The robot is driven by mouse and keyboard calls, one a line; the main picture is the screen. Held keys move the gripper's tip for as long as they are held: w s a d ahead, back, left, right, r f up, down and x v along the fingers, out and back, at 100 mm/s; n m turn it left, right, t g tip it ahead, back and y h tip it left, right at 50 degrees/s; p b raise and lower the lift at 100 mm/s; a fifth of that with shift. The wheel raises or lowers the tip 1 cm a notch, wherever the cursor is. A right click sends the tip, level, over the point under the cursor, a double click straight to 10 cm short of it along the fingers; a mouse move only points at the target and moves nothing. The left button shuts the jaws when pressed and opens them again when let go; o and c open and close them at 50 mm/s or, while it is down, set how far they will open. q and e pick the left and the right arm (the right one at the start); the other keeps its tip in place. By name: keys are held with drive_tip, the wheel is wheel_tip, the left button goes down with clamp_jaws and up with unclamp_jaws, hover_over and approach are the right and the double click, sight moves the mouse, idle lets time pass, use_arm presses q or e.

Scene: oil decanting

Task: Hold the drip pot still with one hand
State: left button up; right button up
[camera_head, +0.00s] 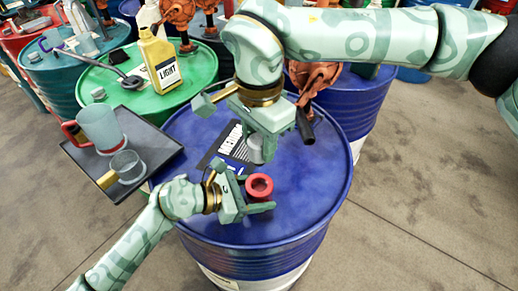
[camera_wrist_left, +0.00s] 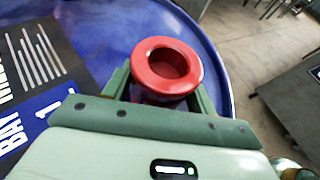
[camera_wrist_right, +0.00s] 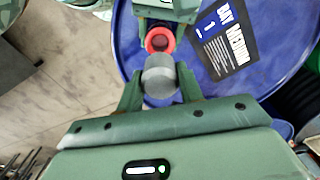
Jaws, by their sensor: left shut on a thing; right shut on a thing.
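The drip pot appears to be the small red round pot (camera_head: 259,182) with a wide rim and dark opening, upright over the blue drum top. My left gripper (camera_head: 252,198) is shut around it, one finger on each side; the pot's rim (camera_wrist_left: 166,66) shows above the fingers in the left wrist view. My right gripper (camera_head: 266,133) is shut on a small grey cylinder (camera_head: 255,149), just behind the red pot in the head view. The right wrist view shows the grey cylinder (camera_wrist_right: 159,78) between the fingers and the red pot (camera_wrist_right: 159,41) beyond it.
The blue drum (camera_head: 315,190) carries a black and blue label card (camera_head: 233,148). At left, a dark tray (camera_head: 163,150) holds a red-handled clear jug (camera_head: 102,128) and a smaller cup (camera_head: 127,165). A yellow bottle (camera_head: 159,62) stands on a green drum (camera_head: 115,83). The drum top's right side is clear.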

use_arm(q)
drive_tip(key=o, duration=1.3)
drive_tip(key=shift+a, duration=0.1)
